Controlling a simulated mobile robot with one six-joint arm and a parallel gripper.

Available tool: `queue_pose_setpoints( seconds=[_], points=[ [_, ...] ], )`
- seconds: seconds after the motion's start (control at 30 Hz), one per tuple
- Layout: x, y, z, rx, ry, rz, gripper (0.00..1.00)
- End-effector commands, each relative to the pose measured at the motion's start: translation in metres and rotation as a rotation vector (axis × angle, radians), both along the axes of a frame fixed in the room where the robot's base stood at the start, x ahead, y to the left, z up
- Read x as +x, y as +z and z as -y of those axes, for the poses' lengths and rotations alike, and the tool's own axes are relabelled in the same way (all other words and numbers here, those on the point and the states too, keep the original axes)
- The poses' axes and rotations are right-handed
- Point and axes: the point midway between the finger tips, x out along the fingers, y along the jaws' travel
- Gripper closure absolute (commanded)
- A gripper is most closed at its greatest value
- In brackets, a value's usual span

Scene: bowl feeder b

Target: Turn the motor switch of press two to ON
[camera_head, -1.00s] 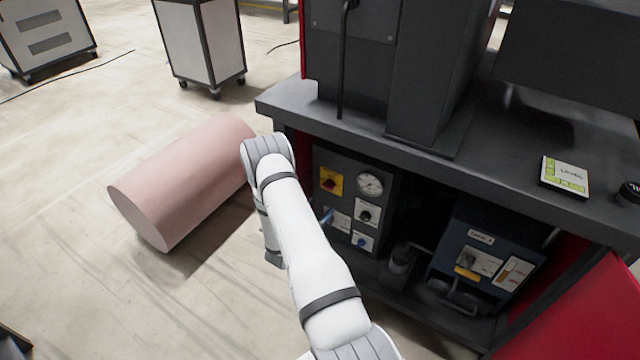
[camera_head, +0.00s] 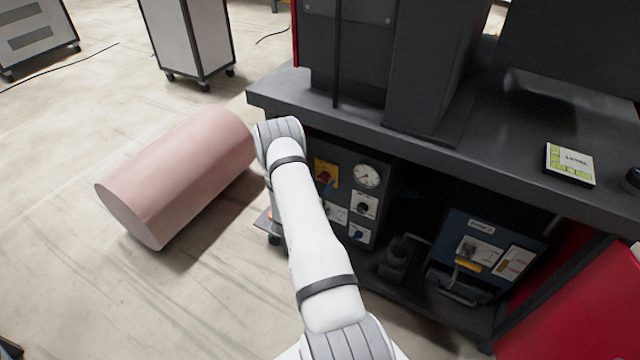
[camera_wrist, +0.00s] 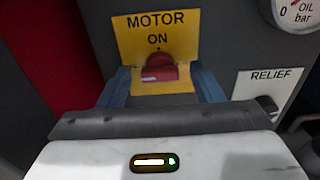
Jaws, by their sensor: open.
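The motor switch is a red knob (camera_wrist: 160,70) on a yellow plate (camera_wrist: 126,40) marked MOTOR and ON, seen in the wrist view. The knob has a white mark at its left end and lies roughly crosswise under the word ON. My gripper (camera_wrist: 162,80) is open, with one blue finger on each side of the knob; I cannot tell whether they touch it. In the head view the yellow plate (camera_head: 326,169) shows on the dark panel (camera_head: 345,155) beside my arm, and part of the knob is hidden by a blue finger.
A pressure gauge (camera_head: 366,175) is right of the switch, with the relief control (camera_head: 363,206) below it. The dark bench top (camera_head: 480,150) overhangs the panel. A pink cylinder (camera_head: 180,180) lies on the floor at left. A red panel (camera_head: 590,310) stands at lower right.

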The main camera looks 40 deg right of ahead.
Motion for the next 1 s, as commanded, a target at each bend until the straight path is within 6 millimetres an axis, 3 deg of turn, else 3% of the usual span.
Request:
queue_pose_setpoints(
  seconds=[0.1, 0.63, 1.0],
  points=[
    [-0.0003, 0.0002, 0.0001, 0.0, -0.001, 0.0, 0.41],
    [-0.001, 0.0, 0.0005, 0.0, -0.002, 0.0, 0.85],
    [-0.003, -0.0018, 0.0024, 0.025, -0.007, 0.057, 0.85]
  ],
)
